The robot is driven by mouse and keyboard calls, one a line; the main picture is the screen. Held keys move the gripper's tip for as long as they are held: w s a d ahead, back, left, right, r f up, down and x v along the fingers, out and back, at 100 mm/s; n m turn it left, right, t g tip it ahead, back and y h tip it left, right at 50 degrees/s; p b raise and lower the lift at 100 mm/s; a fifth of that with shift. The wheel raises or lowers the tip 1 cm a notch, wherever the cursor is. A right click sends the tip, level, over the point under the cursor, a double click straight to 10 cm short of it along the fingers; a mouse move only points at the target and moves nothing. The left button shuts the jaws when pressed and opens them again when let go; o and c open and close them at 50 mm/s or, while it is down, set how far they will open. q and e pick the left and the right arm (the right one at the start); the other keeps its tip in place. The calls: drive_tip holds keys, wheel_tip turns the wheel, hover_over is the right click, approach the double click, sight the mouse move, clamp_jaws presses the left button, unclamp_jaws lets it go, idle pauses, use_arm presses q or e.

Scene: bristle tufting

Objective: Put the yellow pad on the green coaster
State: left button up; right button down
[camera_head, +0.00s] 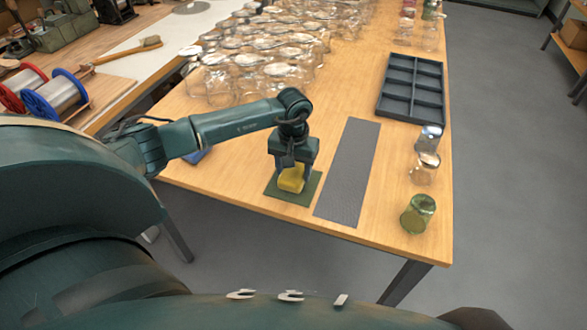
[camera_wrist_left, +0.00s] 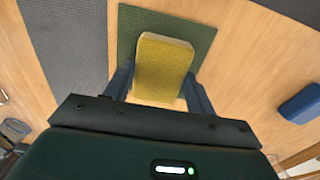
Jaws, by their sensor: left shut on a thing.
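The yellow pad (camera_head: 291,178) is a small block held between the fingers of my left gripper (camera_head: 292,176), which is shut on it. In the left wrist view the pad (camera_wrist_left: 163,66) sits between the two fingers (camera_wrist_left: 160,88) and covers part of the green coaster (camera_wrist_left: 200,35). In the head view the flat square green coaster (camera_head: 296,193) lies on the table under and around the gripper. Whether the pad touches the coaster or hangs just above it I cannot tell. My right gripper is not in view.
A long grey mat (camera_head: 348,172) lies right of the coaster. A dark compartment tray (camera_head: 412,88), a green glass (camera_head: 418,214) and other glasses stand along the right side. Many clear glasses (camera_head: 250,70) fill the back. A blue block (camera_wrist_left: 302,103) lies on the table.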

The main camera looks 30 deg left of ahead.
use_arm(q)
drive_tip(key=shift+f, duration=0.45)
drive_tip(key=o, duration=0.9)
